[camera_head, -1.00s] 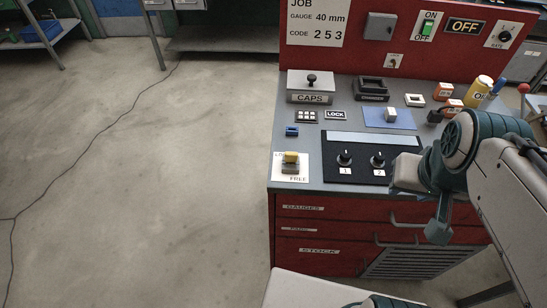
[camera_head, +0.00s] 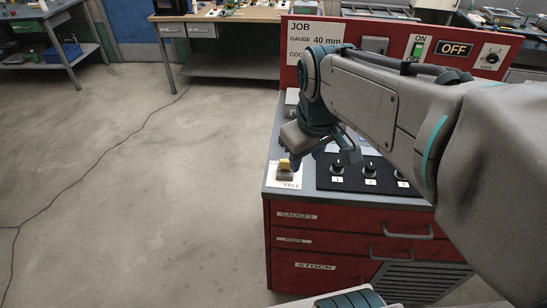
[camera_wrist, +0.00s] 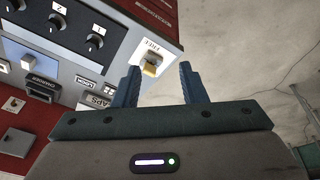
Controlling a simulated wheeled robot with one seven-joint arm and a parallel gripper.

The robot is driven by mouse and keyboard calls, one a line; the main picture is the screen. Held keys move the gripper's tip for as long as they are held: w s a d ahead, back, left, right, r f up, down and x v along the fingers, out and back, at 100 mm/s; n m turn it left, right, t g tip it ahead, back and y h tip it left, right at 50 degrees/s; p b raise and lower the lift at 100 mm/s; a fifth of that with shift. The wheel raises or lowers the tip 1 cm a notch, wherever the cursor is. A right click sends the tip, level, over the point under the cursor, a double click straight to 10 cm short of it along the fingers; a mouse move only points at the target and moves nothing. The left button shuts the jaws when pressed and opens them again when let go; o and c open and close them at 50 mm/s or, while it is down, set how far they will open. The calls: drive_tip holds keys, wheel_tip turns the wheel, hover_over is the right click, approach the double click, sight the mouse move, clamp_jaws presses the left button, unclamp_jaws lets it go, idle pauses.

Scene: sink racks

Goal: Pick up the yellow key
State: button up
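The yellow key (camera_head: 285,163) sits on a small grey block on the white plate (camera_head: 284,183) marked FREE, at the front left corner of the bench top. In the wrist view the key (camera_wrist: 150,69) shows between my fingertips in the picture, nearer the left one and apparently beyond them. My gripper (camera_wrist: 158,67) is open with nothing between its fingers. In the head view my gripper is low over the bench's left side, close to the key; whether it touches the key cannot be told.
A black panel with several knobs (camera_head: 370,172) lies right of the key. The red back panel (camera_head: 388,39) stands behind. My arm hides much of the bench top.

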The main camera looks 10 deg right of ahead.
drive_tip(key=w+f+n+g+b, duration=0.35)
drive_tip(key=w+n, duration=0.65)
drive_tip(key=w, duration=0.6)
approach(285, 160)
drive_tip(key=shift+t, duration=0.35)
wheel_tip(285, 160, down, 5)
drive_tip(key=shift+f, duration=0.1)
drive_tip(key=f, duration=0.4)
drive_tip(key=shift+s, duration=0.3)
drive_tip(key=shift+f, duration=0.6)
clamp_jaws()
